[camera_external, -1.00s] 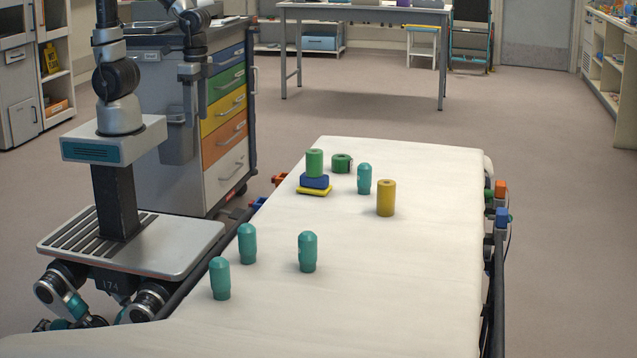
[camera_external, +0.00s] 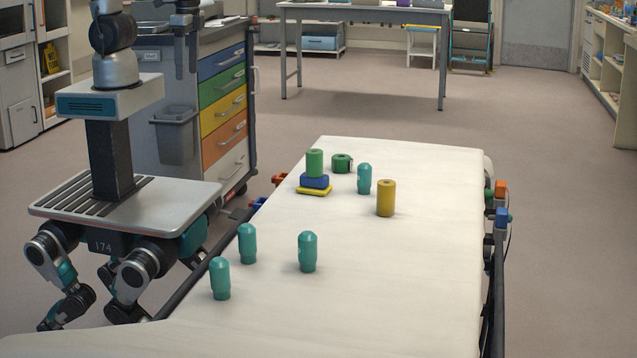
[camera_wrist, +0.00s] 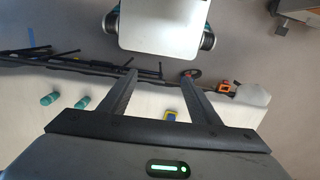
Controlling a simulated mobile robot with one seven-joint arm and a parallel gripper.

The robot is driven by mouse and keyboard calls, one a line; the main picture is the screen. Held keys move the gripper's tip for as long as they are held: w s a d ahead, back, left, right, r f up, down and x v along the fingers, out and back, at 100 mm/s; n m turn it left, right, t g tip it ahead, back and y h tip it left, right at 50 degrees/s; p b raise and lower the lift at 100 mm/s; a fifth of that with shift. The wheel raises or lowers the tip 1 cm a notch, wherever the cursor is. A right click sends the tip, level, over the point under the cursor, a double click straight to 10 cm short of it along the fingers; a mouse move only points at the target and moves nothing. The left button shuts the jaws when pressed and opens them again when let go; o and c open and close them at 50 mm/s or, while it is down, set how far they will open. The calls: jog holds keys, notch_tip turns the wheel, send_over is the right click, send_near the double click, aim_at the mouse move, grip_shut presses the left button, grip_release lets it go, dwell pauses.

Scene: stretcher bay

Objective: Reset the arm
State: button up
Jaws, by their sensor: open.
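My gripper (camera_external: 186,74) hangs at the upper left in the external view, in front of the drawer cart and well above the stretcher's level. Its upper part is cut off by the frame edge. In the wrist view both fingers (camera_wrist: 160,76) stand wide apart with nothing between them. My arm rises from my legged base, which stands left of the stretcher, and its top is out of frame.
The drawer cart (camera_external: 226,100) stands close behind my arm.

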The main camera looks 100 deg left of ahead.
notch_tip(320, 180, up, 20)
jog(key=w+t+p, duration=0.1)
jog(key=t+p, duration=0.2)
jog(key=t, duration=0.3)
jog(key=shift+w+d+f, duration=0.15)
jog(key=shift+w+d, duration=0.15)
jog(key=shift+w, duration=0.05)
